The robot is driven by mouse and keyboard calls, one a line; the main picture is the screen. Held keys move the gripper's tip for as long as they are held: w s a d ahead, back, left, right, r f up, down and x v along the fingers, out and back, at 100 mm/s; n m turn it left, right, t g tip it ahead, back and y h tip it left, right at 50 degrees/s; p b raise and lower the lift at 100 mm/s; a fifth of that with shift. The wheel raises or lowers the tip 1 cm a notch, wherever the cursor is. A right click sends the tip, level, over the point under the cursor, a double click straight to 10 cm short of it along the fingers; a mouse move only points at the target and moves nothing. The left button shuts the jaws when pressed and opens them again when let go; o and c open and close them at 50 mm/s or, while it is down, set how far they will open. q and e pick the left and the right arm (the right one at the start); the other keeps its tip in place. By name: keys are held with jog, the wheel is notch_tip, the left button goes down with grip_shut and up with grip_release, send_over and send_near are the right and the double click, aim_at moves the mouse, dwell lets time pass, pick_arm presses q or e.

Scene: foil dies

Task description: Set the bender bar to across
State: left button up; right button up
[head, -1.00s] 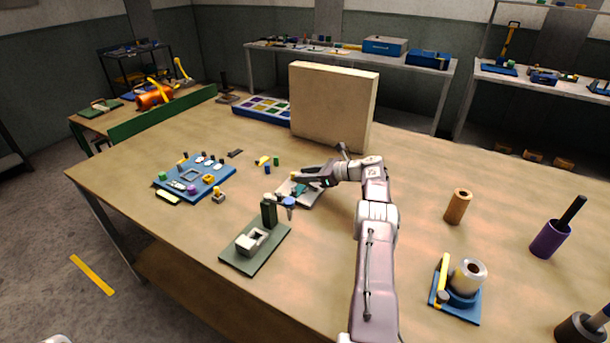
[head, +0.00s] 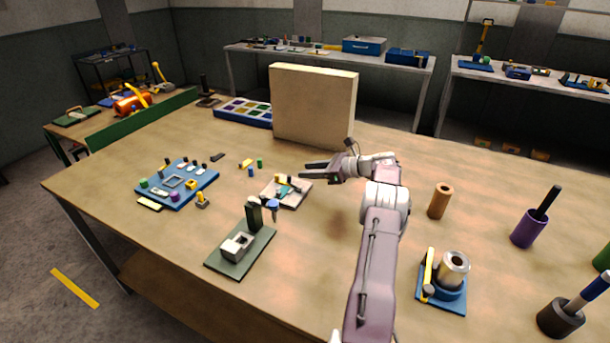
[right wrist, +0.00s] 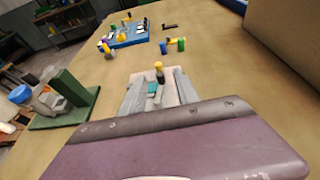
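The bender is most likely the small pale plate (head: 273,198) in the middle of the table, with a teal block (head: 284,190) and a yellow-and-black upright piece (head: 280,180) on it. In the right wrist view the plate (right wrist: 131,101) lies just beyond my purple finger, with the yellow-topped piece (right wrist: 158,67) standing behind the teal block (right wrist: 152,88). Which way the bar points is too small to tell. My right gripper (head: 303,170) is open and empty, above and right of the plate, apart from it. My left gripper is not in view.
A green-based press (head: 240,250) stands in front of the plate. A blue board (head: 205,188) with small parts lies left. Small yellow, blue and green pieces lie behind the plate. A large beige block (head: 313,105) stands behind. The table right of the plate is clear near it.

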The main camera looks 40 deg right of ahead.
aim_at(290, 176)
notch_tip(290, 176, up, 4)
jog(key=w+a+m+t+h+b, duration=0.1)
jog(key=w+a+m+t+h, duration=0.1)
jog(key=m+t+h, duration=0.1)
jog(key=s+a+f+m+g+h, duration=0.2)
jog(key=s+a+f+m+h, duration=0.15)
jog(key=s+h, duration=0.2)
jog(key=shift+m+y, duration=0.25)
jog(key=x, duration=0.9)
jog(key=shift+w+d+f, duration=0.15)
jog(key=shift+d+f, duration=0.2)
grip_shut()
